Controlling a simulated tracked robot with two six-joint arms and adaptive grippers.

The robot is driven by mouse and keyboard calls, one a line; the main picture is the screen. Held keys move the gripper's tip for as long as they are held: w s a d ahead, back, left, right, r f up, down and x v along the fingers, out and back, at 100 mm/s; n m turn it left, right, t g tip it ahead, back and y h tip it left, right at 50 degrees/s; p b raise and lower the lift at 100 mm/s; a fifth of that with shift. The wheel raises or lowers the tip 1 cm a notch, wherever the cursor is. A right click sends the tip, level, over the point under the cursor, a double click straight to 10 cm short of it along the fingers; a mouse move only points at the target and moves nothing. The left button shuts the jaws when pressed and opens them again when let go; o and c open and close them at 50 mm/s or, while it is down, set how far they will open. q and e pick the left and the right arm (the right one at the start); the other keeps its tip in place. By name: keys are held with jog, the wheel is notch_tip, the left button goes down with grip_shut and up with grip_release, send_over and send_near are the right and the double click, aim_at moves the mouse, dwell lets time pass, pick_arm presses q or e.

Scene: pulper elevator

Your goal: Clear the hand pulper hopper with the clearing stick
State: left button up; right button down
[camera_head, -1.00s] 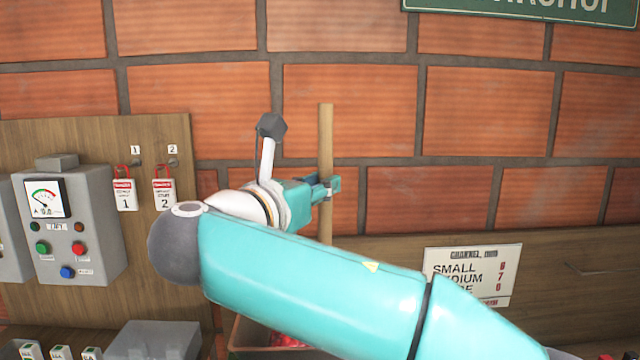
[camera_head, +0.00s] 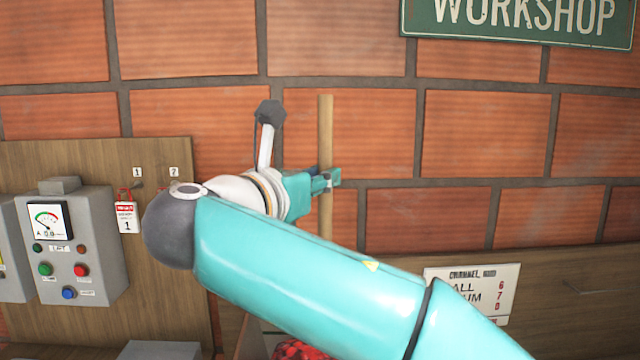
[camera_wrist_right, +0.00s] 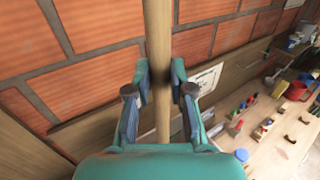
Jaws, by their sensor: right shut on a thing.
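The clearing stick (camera_head: 326,135) is a plain wooden rod, standing upright in front of the brick wall. My right gripper (camera_head: 328,181) is shut on it, with the stick reaching above and below the fingers. In the right wrist view the stick (camera_wrist_right: 158,45) runs between the two fingers of the gripper (camera_wrist_right: 160,84). The stick's lower part goes behind my right arm in the head view, so its lower end is hidden. Red cherries (camera_head: 298,350) show at the bottom edge, partly behind my arm. The hopper is not clearly seen. My left gripper is not in view.
A grey control box (camera_head: 72,240) with a gauge and buttons is on the wooden board at left, beside a red tag (camera_head: 127,217). A channel sign (camera_head: 490,290) hangs at right. In the wrist view, a bench (camera_wrist_right: 285,135) holds several small items.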

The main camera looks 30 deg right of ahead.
jog(key=s+a+b, duration=0.4)
jog(key=s+a, duration=0.3)
jog(key=s, duration=0.5)
jog(key=shift+a, duration=0.15)
dwell(0.5)
